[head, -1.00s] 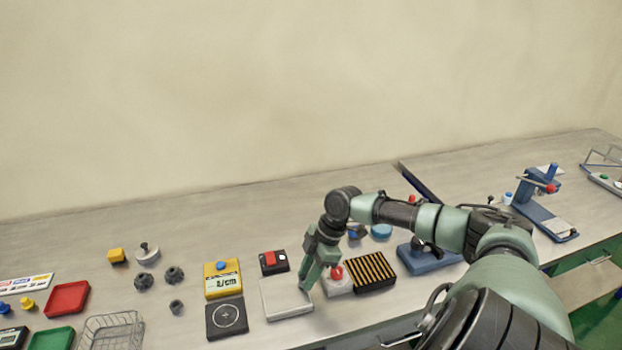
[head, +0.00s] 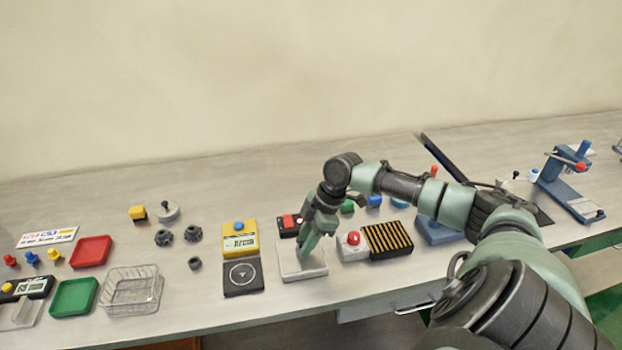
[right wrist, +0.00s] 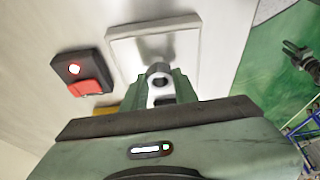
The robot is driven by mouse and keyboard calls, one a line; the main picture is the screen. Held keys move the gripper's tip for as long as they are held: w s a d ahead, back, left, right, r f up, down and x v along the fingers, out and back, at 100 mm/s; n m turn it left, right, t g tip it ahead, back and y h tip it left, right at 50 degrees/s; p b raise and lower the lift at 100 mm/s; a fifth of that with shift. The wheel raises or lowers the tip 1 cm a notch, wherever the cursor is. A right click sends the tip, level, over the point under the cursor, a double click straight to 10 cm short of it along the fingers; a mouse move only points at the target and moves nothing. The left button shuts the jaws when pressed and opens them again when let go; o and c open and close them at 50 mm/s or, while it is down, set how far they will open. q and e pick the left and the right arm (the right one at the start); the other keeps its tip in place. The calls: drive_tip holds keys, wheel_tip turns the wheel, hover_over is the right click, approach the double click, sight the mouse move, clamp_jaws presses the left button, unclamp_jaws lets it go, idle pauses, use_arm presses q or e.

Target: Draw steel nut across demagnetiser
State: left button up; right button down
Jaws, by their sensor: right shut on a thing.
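My right gripper (head: 304,251) is shut on a steel nut (right wrist: 158,75), a grey ring with a dark hole held between the green fingertips. The nut cannot be made out in the head view. The fingers are over the pale flat demagnetiser plate (head: 308,274), which also shows just past the nut in the right wrist view (right wrist: 183,38). I cannot tell whether the nut touches the plate. A dark box with a red switch (head: 289,222) stands behind the plate; its white lamp is bright in the right wrist view (right wrist: 74,69). My left gripper is not in view.
A yellow meter (head: 239,243) and a dark pad (head: 243,287) stand left of the plate. A red button on a pale box (head: 353,239) and a black-and-yellow striped block (head: 388,241) stand close on the right. A wire basket (head: 132,290) is farther left.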

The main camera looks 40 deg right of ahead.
drive_tip(key=shift+w+a+b, duration=0.3)
drive_tip(key=shift+w+a, duration=0.4)
drive_tip(key=shift+a, duration=0.45)
drive_tip(key=shift+w+a+b, duration=0.35)
drive_tip(key=shift+w+a, duration=0.35)
drive_tip(key=shift+a, duration=0.45)
drive_tip(key=shift+w+a+b, duration=0.3)
drive_tip(key=shift+w+a, duration=0.4)
drive_tip(key=shift+a, duration=0.45)
drive_tip(key=shift+w+a+r, duration=0.1)
drive_tip(key=shift+a, duration=0.05)
drive_tip(key=shift+w+a+r+p, duration=0.2)
drive_tip(key=shift+a+r+p, duration=0.1)
drive_tip(key=shift+r+p, duration=0.35)
drive_tip(key=shift+w+a+r+p, duration=0.15)
drive_tip(key=shift+a+r+p, duration=0.1)
drive_tip(key=shift+r+p, duration=2)
drive_tip(key=shift+p, duration=0.45)
drive_tip(key=shift+a, duration=0.1)
